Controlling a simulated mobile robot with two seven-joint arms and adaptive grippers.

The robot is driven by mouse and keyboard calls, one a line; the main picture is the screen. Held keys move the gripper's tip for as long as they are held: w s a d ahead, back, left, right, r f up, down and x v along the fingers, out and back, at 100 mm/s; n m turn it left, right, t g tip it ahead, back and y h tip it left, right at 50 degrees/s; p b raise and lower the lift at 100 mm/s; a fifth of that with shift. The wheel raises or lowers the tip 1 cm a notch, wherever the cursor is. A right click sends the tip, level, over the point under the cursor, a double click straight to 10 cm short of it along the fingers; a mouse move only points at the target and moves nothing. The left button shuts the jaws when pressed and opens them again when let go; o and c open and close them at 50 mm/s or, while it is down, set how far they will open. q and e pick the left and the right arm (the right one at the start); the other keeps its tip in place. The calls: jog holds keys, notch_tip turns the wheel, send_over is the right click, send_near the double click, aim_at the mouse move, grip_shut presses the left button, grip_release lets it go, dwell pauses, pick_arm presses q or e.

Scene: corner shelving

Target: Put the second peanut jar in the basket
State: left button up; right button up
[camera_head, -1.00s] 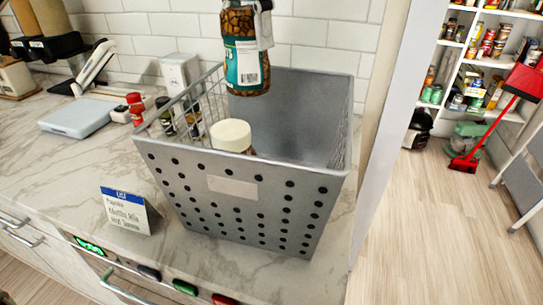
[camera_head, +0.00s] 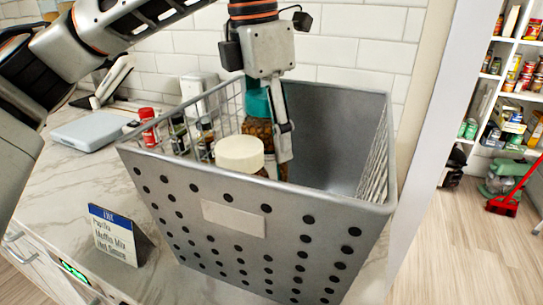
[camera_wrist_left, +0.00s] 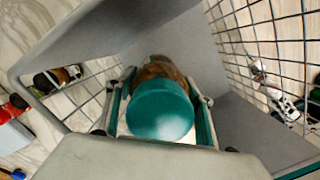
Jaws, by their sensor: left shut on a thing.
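The peanut jar (camera_head: 258,130) has a teal lid and brown contents. My left gripper (camera_head: 266,148) is shut on it and holds it upright inside the grey basket (camera_head: 290,212). In the left wrist view the jar's teal lid (camera_wrist_left: 160,108) sits between the two fingers, with basket walls around it. The front wall and the cream-lidded jar hide the jar's lower part, so I cannot tell whether it touches the basket floor. The cream-lidded jar (camera_head: 240,153) stands in the basket just in front. My right gripper is not in view.
A red-capped bottle (camera_head: 149,128) and small dark-capped bottles (camera_head: 181,136) stand by the basket's left wire side. A list card (camera_head: 118,238) stands at front left. The basket's right part looks free. A tiled wall (camera_head: 345,40) is behind.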

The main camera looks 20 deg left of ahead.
aim_at(269, 155)
pick_arm(q)
notch_tip(269, 155, down, 4)
jog(key=shift+b, duration=0.65)
jog(key=shift+o, duration=0.2)
jog(key=shift+w+f, duration=0.1)
jog(key=shift+r, duration=0.2)
jog(key=shift+c, duration=0.2)
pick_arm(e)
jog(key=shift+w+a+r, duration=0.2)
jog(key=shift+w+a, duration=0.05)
pick_arm(q)
jog(key=o, duration=1.6)
jog(key=shift+f, duration=0.15)
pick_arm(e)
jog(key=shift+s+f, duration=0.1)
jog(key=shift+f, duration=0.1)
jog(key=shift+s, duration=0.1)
